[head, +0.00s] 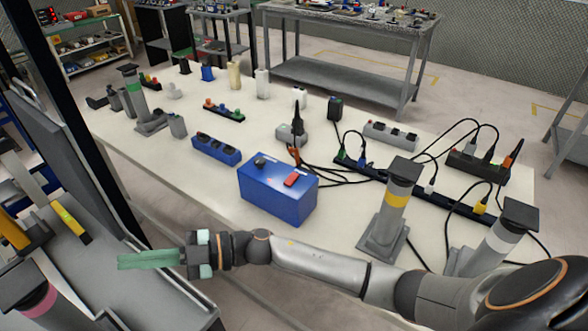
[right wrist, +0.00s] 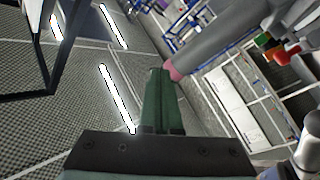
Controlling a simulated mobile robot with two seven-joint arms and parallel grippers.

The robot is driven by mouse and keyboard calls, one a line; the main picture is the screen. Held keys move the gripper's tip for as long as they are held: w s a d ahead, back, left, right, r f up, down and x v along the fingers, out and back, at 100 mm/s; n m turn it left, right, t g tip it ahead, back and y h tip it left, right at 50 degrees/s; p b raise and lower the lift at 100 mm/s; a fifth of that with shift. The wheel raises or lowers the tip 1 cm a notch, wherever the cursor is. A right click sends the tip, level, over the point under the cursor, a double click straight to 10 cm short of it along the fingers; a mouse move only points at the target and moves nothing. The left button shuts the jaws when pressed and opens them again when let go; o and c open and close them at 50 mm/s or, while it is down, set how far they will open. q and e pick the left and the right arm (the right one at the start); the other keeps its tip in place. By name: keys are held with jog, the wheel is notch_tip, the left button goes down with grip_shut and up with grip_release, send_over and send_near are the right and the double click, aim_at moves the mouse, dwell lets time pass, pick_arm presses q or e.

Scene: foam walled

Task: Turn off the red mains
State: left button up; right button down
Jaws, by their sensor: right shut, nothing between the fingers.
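A blue box (head: 262,198) stands near the front middle of the white table. On its top are a red switch (head: 293,180) and a black knob (head: 261,161). I cannot tell the red switch's position. My right arm reaches across the front, and its right gripper (head: 122,262) is left of and in front of the box, beyond the table's front edge, apart from the box. Its green fingers are shut and empty, pointing left. They also show shut in the right wrist view (right wrist: 160,72). The left gripper is not seen.
A grey post with a yellow band (head: 391,211) and one with a white band (head: 497,240) stand right of the box. A blue strip (head: 216,149) lies behind it to the left. A black power strip (head: 420,192) with cables lies right. A dark frame runs along the left.

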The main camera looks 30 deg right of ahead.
jog(key=n+g+h, duration=0.1)
jog(key=n+g, duration=0.3)
notch_tip(320, 180, up, 9)
jog(key=m+g+h+b, duration=0.15)
jog(key=m+h, duration=0.25)
jog(key=h, duration=1.6)
send_over(295, 176)
jog(key=s+a, duration=0.1)
jog(key=a, duration=0.1)
jog(key=shift+a+t, duration=0.15)
jog(key=shift+t, duration=0.1)
jog(key=shift+f, duration=0.15)
jog(key=f, duration=0.4)
jog(key=d+f, duration=0.1)
jog(key=f, duration=0.4)
jog(key=d+f+p, duration=0.1)
jog(key=f, duration=0.3)
jog(key=shift+w+f, duration=0.35)
jog(key=shift+w, duration=0.05)
